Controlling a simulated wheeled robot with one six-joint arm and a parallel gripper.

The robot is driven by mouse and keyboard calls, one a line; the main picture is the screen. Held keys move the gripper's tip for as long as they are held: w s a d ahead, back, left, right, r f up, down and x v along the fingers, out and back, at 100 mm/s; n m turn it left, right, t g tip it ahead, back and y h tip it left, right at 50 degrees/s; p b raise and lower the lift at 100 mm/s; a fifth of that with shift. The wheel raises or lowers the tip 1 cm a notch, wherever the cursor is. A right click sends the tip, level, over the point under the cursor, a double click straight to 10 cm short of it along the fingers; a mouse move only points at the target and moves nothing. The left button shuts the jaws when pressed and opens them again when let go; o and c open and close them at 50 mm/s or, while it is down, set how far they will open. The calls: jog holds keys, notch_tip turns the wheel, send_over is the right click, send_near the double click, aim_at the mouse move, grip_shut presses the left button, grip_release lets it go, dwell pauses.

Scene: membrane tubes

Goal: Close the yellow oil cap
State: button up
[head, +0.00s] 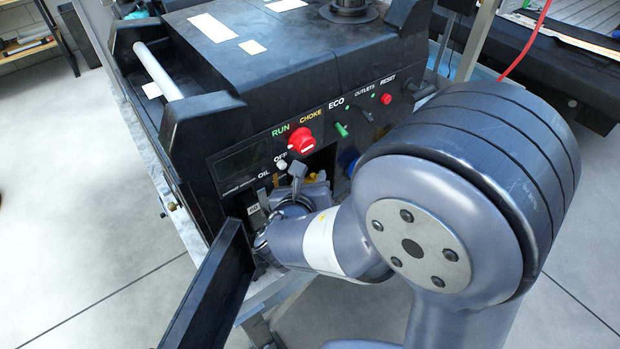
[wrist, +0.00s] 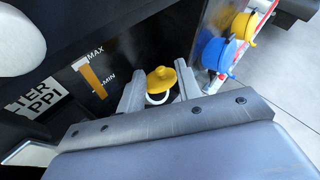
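The yellow oil cap (wrist: 161,80) shows in the wrist view inside the machine's dark recess, with a knob on top and a tilted look. A white ring (wrist: 157,98) shows just below it; I cannot tell whether the cap is seated on it. My gripper (wrist: 159,84) has its two grey fingers spread, one on each side of the cap. No firm grip on the cap is visible. In the head view my gripper (head: 297,183) is at the opening under the OIL label, and my arm hides most of the recess.
An oil level gauge (wrist: 91,77) marked MAX and MIN is left of the cap. Blue and yellow round covers (wrist: 216,54) are at right. The open black door (head: 214,285) stands left of my gripper. A red knob (head: 302,141) and green switch (head: 341,130) sit above.

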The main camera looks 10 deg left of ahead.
jog(key=shift+c, duration=0.2)
grip_shut()
jog(key=shift+d+f+b, duration=0.1)
jog(key=shift+f+b, duration=0.1)
jog(key=shift+b, duration=0.4)
jog(key=shift+s+f+m+t+b, duration=0.1)
jog(key=shift+f+m+t+b, duration=0.2)
jog(key=shift+b, duration=0.8)
jog(key=f+m+t+b, duration=0.1)
jog(key=m+t+b, duration=0.1)
jog(key=b, duration=0.9)
jog(key=f+m+t+b, duration=0.2)
jog(key=m+t+b, duration=0.1)
jog(key=b, duration=0.8)
jog(key=d+f+m+t+b, duration=0.1)
jog(key=f+m+t+b, duration=0.1)
jog(key=b, duration=1)
jog(key=shift+s+f+m+t, duration=0.2)
jog(key=shift+s+m+t, duration=0.25)
jog(key=shift+m, duration=0.35)
jog(key=shift+r+m+t+b, duration=0.1)
jog(key=shift+m+t+b, duration=0.25)
jog(key=shift+b, duration=0.5)
